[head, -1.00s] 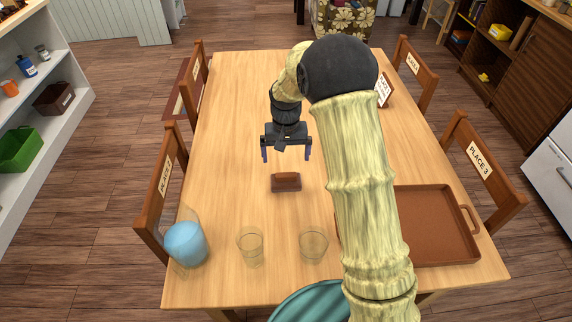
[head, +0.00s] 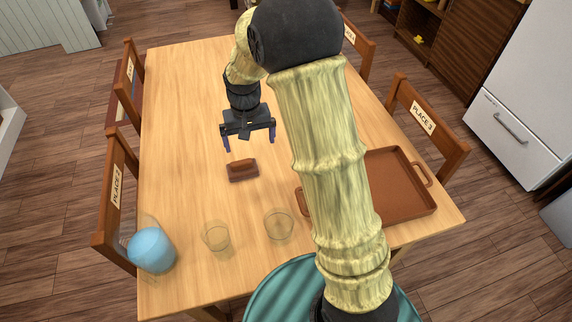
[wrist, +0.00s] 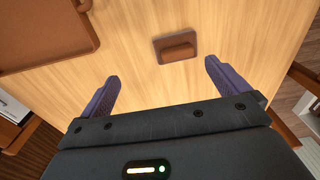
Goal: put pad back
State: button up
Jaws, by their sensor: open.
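A small brown pad (head: 243,169), with a raised block on a darker flat base, lies on the wooden table (head: 185,110). It also shows in the wrist view (wrist: 177,48), ahead of the fingers and between their lines. My gripper (head: 249,144) is open and empty, above the table just beyond the pad in the head view. In the wrist view the two purple fingers of my gripper (wrist: 160,82) are spread wide, and neither touches the pad. Part of the table is hidden behind my arm.
A brown tray (head: 401,211) with handles lies on the table's right side, partly behind my arm. Two clear glasses (head: 216,236) (head: 279,224) and a tilted-looking clear vessel with blue contents (head: 152,250) stand at the near left. Labelled chairs (head: 428,124) flank the table. The table's left middle is clear.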

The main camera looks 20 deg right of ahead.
jog(key=s+d+r+t, duration=0.1)
jog(key=s+d, duration=0.3)
jog(key=s, duration=0.5)
jog(key=s+d+r+t, duration=0.1)
jog(key=s+d+r, duration=0.2)
jog(key=s, duration=0.6)
jog(key=shift+s+d, duration=0.2)
jog(key=shift+d, duration=0.45)
